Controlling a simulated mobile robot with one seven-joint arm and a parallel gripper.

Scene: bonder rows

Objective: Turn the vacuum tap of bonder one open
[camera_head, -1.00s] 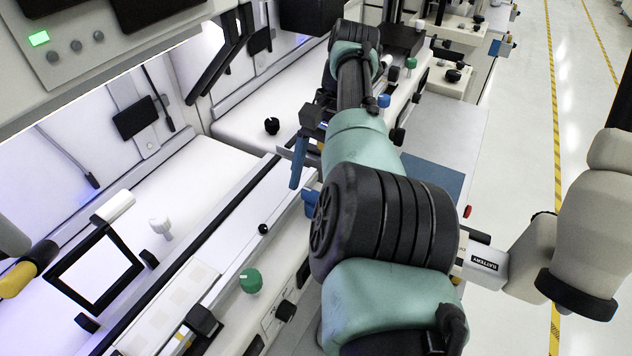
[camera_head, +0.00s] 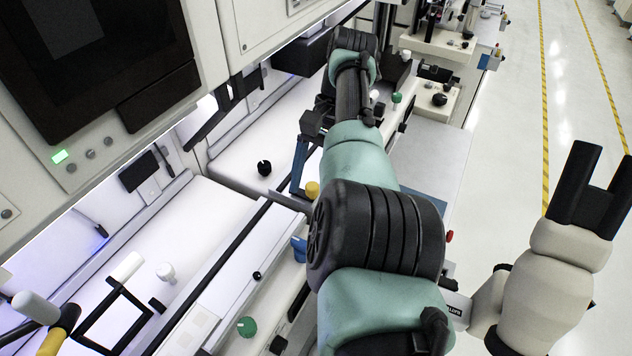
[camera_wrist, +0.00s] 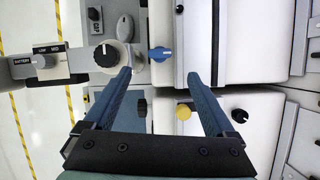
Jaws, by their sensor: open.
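In the wrist view, a blue tap (camera_wrist: 160,54) with a lever handle sits on a pale front panel. It lies beyond and between the blue fingertips of my gripper (camera_wrist: 159,74), apart from them. The gripper is open and empty. A yellow knob (camera_wrist: 183,113) shows between the fingers, nearer the palm. In the head view, a blue tap (camera_head: 300,248) shows beside my arm, partly hidden by it, and the yellow knob (camera_head: 313,189) is close to my gripper (camera_head: 299,166). No label shows which tap is the vacuum tap.
A green knob (camera_head: 246,327) and a small black ball knob (camera_head: 257,276) are on the near bench. In the wrist view, a black dial (camera_wrist: 106,54) stands close to the left fingertip. A clear aisle with yellow-striped lines (camera_head: 545,110) runs along the right.

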